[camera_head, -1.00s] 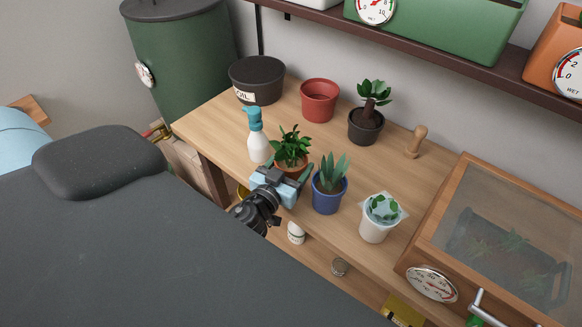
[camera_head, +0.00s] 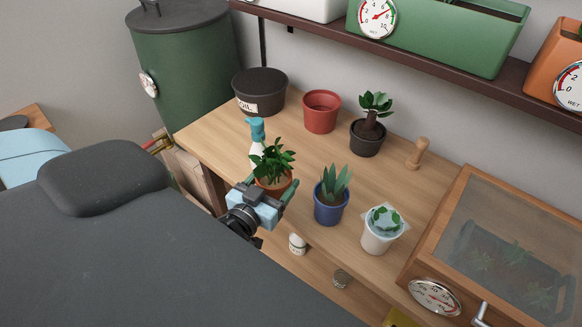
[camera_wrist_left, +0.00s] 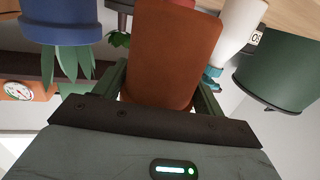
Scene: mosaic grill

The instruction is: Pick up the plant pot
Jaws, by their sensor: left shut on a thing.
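A terracotta plant pot (camera_head: 272,184) with a leafy green plant (camera_head: 273,160) is at the front left edge of the table in the head view. My left gripper (camera_head: 272,190) is shut on this pot from the front. In the left wrist view the terracotta pot (camera_wrist_left: 175,55) fills the space between the two green fingers. The pot looks raised above the table top, but its underside is hidden by my gripper. My right gripper is not in view.
A blue pot (camera_head: 331,207) stands just right of the held pot, and a white pot (camera_head: 381,233) further right. A spray bottle (camera_head: 257,135) is close behind. A red pot (camera_head: 321,112), black pot (camera_head: 367,139) and soil tub (camera_head: 259,92) stand at the back.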

